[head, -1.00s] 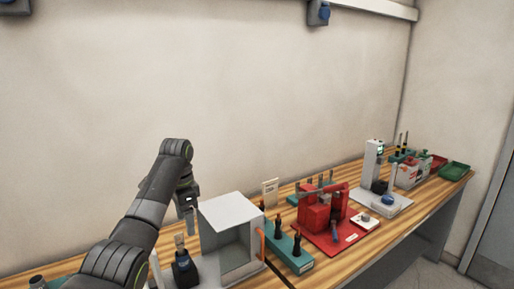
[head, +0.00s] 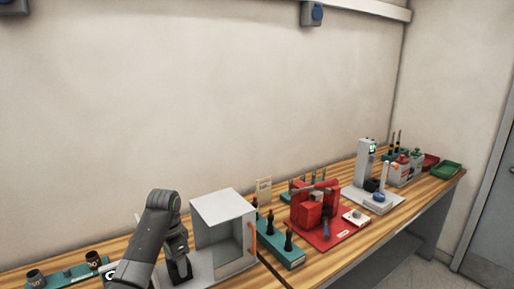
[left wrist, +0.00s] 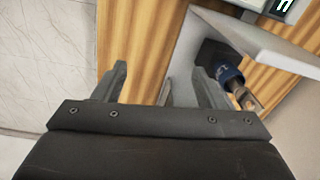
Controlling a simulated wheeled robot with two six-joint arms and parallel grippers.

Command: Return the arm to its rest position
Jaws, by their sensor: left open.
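My left arm (head: 148,242) comes in at the lower left of the head view, folded low by the grey open-fronted box (head: 226,205). In the left wrist view my left gripper (left wrist: 163,82) is open, with nothing between its fingers; the wood bench edge (left wrist: 145,42) shows beyond them. A dark part with a blue band and metal tip (left wrist: 228,73) stands just right of the right finger, on the box's grey base. My right gripper is not in view.
A teal rack with black parts (head: 286,252), a red fixture (head: 315,207), a grey instrument (head: 366,165) and a green tray (head: 446,169) line the bench to the right. Teal holders (head: 72,272) are at the left.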

